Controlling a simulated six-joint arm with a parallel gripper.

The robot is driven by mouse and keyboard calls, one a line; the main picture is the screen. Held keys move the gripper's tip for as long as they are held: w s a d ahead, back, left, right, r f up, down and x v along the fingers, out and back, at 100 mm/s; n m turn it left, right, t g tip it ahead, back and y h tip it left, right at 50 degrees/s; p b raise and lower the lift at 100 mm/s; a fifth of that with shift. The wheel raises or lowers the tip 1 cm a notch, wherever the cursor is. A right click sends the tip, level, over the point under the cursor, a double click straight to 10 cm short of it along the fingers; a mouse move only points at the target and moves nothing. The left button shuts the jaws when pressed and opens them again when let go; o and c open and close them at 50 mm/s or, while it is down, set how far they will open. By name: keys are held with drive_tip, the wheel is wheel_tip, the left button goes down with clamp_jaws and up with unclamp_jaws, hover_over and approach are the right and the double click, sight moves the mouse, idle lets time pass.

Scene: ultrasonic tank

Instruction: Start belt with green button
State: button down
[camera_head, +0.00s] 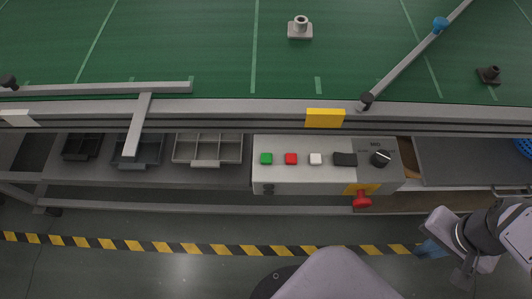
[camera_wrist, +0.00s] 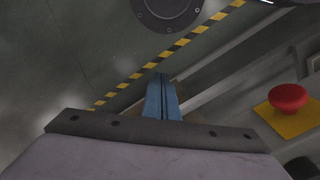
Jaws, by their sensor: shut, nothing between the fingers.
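My gripper (camera_head: 430,248) is low at the right, in front of the box and well apart from the green button. In the wrist view its blue fingers (camera_wrist: 161,98) are together and empty. The green button does not show in the wrist view.
A red emergency knob (camera_head: 362,200) on a yellow plate sticks out under the box's right part; it also shows in the wrist view (camera_wrist: 288,97). A black dial (camera_head: 380,158) is on the box. Grey trays (camera_head: 207,163) stand left. Open floor lies in front.

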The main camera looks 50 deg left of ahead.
sight(262, 161)
drive_tip(key=a+r+n+t+h+p, duration=0.1)
drive_tip(key=a+r+n+p, duration=0.1)
drive_tip(key=a, duration=0.5)
drive_tip(key=a+r+n+t+h+p, duration=0.2)
drive_tip(key=a+r+n+p, duration=0.1)
drive_tip(key=a+r, duration=0.4)
drive_tip(key=a+r+n+t+h+p, duration=0.2)
drive_tip(key=a+r+p, duration=0.2)
drive_tip(key=a, duration=0.3)
drive_tip(key=shift+a+r, duration=0.1)
drive_tip(key=shift+r, duration=0.6)
drive_tip(key=s+a+r, duration=0.1)
drive_tip(key=a, duration=0.1)
drive_tip(key=s+a+r+t+y+p, duration=0.1)
drive_tip(key=a, duration=0.2)
drive_tip(key=s+a+r+n+t+p, duration=0.1)
drive_tip(key=s+a, duration=0.1)
drive_tip(key=a, duration=0.1)
drive_tip(key=shift+r, duration=0.3)
drive_tip(key=s+a+r+t+y+p, duration=0.2)
drive_tip(key=s+a+r+y, duration=0.1)
drive_tip(key=s+a, duration=0.5)
drive_tip(key=shift+s+a+r+y, duration=0.2)
drive_tip(key=shift+s+r+y, duration=0.1)
drive_tip(key=shift+s, duration=0.2)
drive_tip(key=shift+f, duration=0.1)
